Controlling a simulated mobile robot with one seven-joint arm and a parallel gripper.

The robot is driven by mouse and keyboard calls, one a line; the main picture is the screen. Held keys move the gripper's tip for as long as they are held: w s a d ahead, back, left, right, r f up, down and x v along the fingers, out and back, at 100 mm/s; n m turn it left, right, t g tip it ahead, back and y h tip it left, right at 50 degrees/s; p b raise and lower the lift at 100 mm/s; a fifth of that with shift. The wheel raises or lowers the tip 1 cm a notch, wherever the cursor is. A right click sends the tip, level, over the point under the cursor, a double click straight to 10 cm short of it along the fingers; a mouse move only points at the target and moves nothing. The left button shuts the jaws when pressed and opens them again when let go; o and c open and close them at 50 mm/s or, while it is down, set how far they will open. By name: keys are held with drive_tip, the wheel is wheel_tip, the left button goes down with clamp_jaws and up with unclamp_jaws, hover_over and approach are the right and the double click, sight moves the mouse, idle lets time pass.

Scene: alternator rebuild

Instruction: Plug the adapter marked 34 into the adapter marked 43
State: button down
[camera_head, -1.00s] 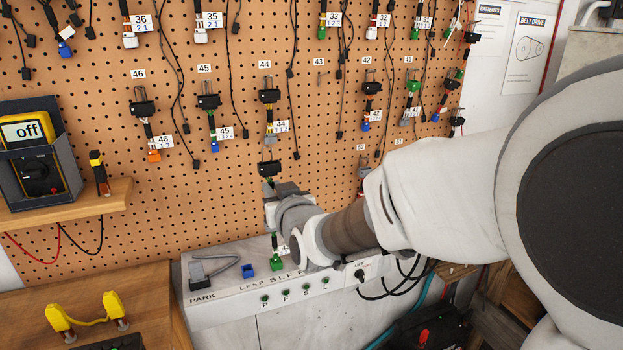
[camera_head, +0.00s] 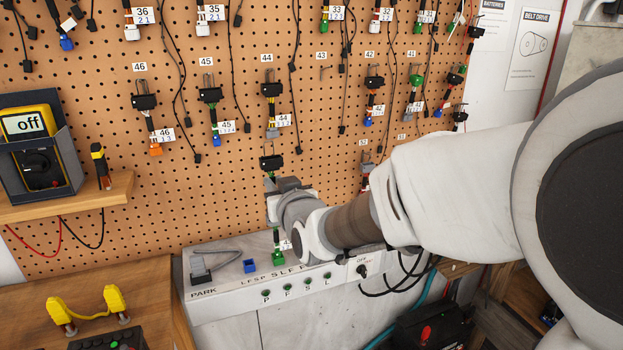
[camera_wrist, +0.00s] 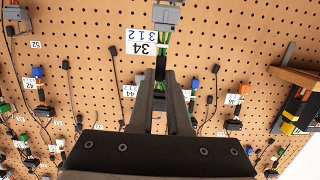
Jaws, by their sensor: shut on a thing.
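The adapter marked 34 shows in the wrist view as a grey connector (camera_wrist: 167,16) with green wires, a white label (camera_wrist: 141,41) and a black section (camera_wrist: 161,68). My gripper (camera_wrist: 160,84) is shut on it near the black section; the connector extends beyond the fingertips. The hook under the 43 sign (camera_head: 322,56) is bare. A green connector (camera_head: 278,257) with an unreadable label stands on the grey panel below my gripper; whether it is adapter 43 cannot be told.
The pegboard (camera_head: 100,200) carries several hanging adapters and cables. A black connector (camera_head: 270,162) is close above my gripper. The panel (camera_head: 225,283) also bears a blue piece (camera_head: 249,266) and a grey clip. A shelf (camera_head: 70,201) with a multimeter (camera_head: 40,160) is at left.

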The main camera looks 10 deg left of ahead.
drive_tip(key=shift+f+b, duration=0.65)
drive_tip(key=shift+b, duration=0.65)
idle(1.4)
drive_tip(key=c, duration=0.8)
unclamp_jaws()
drive_tip(key=b+v, duration=0.1)
drive_tip(key=v, duration=1.6)
drive_tip(key=shift+s+d, duration=0.15)
